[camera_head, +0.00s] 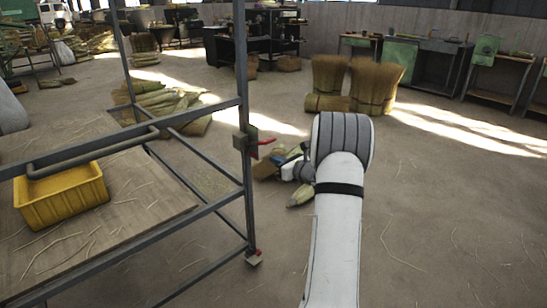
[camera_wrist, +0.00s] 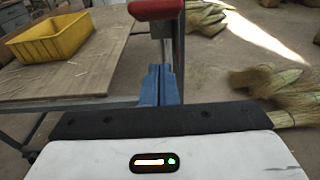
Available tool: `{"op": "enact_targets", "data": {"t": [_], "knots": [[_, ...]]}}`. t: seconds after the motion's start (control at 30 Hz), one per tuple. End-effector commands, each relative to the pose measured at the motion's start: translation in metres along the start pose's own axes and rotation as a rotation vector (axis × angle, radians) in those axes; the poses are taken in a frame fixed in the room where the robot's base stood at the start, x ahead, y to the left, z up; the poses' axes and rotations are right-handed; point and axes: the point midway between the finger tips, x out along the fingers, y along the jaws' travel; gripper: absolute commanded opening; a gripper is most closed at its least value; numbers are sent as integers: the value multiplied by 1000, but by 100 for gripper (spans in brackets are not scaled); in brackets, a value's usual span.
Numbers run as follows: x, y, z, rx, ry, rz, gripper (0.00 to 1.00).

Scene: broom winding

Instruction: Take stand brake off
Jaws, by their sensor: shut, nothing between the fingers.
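The stand (camera_head: 247,105) is a grey metal frame on the left in the head view, with a wooden shelf. A box with a red lever (camera_head: 265,142) is fixed to its near upright. A smaller red part (camera_head: 256,253) sits at the foot of that upright. My gripper (camera_head: 288,160) is just right of the red lever in the head view, partly hidden by my arm. In the wrist view my gripper's blue fingers (camera_wrist: 161,82) are together and empty. A red handle (camera_wrist: 155,9) shows large above the fingertips, apart from them, with a grey metal part behind it.
A yellow bin (camera_head: 62,195) stands on the stand's shelf, also seen in the wrist view (camera_wrist: 50,38). Straw bundles (camera_head: 165,105) lie on the floor behind the stand. Upright broom bundles (camera_head: 375,85) and workbenches are farther back. The floor to the right is open.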

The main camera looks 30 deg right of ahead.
Motion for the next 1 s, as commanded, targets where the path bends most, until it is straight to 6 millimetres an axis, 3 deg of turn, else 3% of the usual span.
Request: {"op": "enact_targets", "data": {"t": [0.03,0.2,0.4,1.0], "knots": [[-17,-3,9,-3,-3,-8,0],[-55,-2,10,0,1,-7,0],[-82,-1,10,0,2,-4,0],[-90,0,10,0,3,-1,0]]}}
